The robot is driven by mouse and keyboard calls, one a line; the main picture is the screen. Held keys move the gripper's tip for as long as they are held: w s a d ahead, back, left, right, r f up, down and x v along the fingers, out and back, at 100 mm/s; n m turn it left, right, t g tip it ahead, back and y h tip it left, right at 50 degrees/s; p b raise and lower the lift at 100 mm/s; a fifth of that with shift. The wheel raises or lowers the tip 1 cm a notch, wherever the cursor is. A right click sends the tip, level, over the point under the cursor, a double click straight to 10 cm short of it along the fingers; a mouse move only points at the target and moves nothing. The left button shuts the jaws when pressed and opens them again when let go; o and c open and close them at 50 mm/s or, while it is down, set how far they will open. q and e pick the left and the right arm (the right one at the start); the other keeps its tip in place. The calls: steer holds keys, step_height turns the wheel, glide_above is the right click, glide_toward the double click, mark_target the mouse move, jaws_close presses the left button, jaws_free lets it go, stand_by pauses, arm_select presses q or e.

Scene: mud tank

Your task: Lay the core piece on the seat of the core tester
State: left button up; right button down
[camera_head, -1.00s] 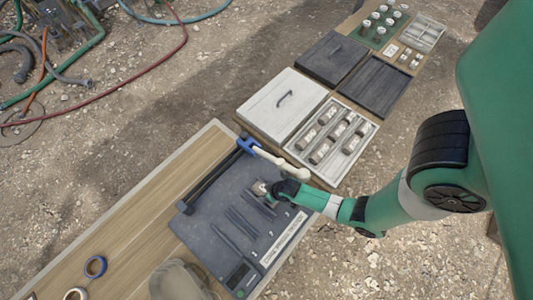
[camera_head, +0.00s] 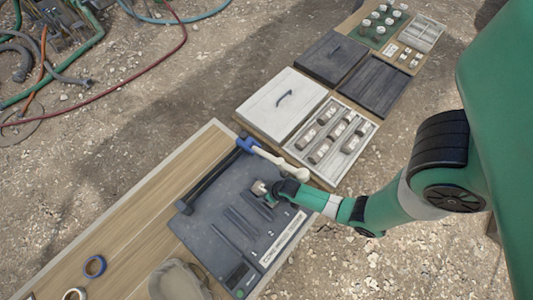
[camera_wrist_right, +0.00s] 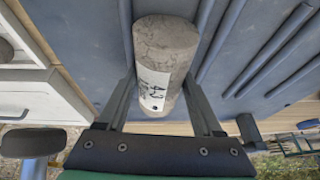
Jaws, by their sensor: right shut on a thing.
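The core tester is a dark grey slab (camera_head: 222,228) with raised bars on the wooden bench. The core piece (camera_head: 259,188), a grey stone cylinder with a white label, is at the slab's upper part. My right gripper (camera_head: 271,192) is shut on it. In the right wrist view, the core piece (camera_wrist_right: 165,52) lies between the two fingers (camera_wrist_right: 163,95), with raised bars of the slab behind and on both sides. I cannot tell whether it touches the bars. My left gripper is not in view.
A blue-and-cream rod-like tool (camera_head: 275,160) lies close above the right gripper. An open core box (camera_head: 368,130) holding several pieces and a white lid (camera_head: 282,98) stand beyond. Tape rings (camera_head: 95,266) and a cap-like item (camera_head: 175,282) lie on the bench.

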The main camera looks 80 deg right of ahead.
steer(key=shift+s+a+f+b, duration=0.1)
steer(key=shift+s+f+b, duration=0.3)
steer(key=shift+f, duration=0.4)
steer(key=shift+c, duration=0.2)
jaws_free()
steer(key=shift+s+f, duration=0.1)
steer(key=shift+o, duration=0.2)
step_height(320, 180, up, 3)
steer(key=shift+a+r+p, duration=0.1)
steer(key=shift+a+p, duration=0.05)
steer(key=shift+p, duration=0.55)
steer(key=p+v, duration=0.5)
steer(key=v, duration=0.4)
steer(key=shift+s+r, duration=0.1)
steer(key=shift+r, duration=0.3)
